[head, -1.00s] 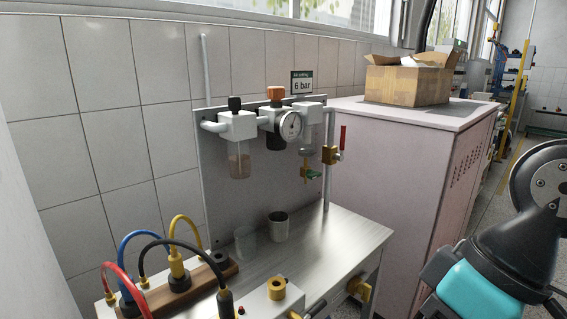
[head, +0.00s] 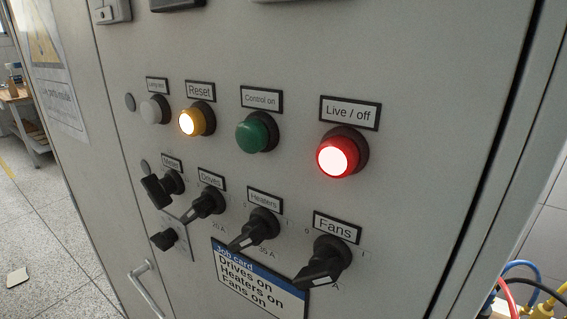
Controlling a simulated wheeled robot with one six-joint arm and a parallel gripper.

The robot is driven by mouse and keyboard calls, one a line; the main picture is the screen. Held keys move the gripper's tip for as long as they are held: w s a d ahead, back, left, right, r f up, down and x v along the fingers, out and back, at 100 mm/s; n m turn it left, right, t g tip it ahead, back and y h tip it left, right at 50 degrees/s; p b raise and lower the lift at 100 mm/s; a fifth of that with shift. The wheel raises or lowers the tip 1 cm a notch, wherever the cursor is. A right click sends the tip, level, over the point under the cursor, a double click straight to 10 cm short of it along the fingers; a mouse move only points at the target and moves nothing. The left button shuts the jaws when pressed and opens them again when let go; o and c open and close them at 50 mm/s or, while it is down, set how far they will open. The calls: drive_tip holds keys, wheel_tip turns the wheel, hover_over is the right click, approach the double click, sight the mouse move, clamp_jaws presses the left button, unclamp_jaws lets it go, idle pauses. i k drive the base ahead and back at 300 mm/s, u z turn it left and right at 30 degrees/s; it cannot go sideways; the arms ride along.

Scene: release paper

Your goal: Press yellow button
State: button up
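The yellow button (head: 192,122) is on the grey cabinet front in the head view, under the label "Reset". It has a bright lit centre and a dark collar. A white button (head: 154,109) is to its left, and a green button (head: 252,132) is to its right. A lit red button (head: 337,155) labelled "Live / off" is farther right. My gripper is not in view, so its state and its distance from the button do not show.
Below the buttons, several black rotary switches, including the Fans switch (head: 325,262), stick out from the cabinet front (head: 420,140). A job card (head: 258,285) and a metal handle (head: 147,290) are lower down. Open floor (head: 40,215) lies at the left.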

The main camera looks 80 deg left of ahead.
sight(193, 122)
drive_tip(key=k, duration=0.3)
drive_tip(key=z, duration=1.15)
drive_tip(key=i, duration=0.4)
drive_tip(key=u, duration=3.55)
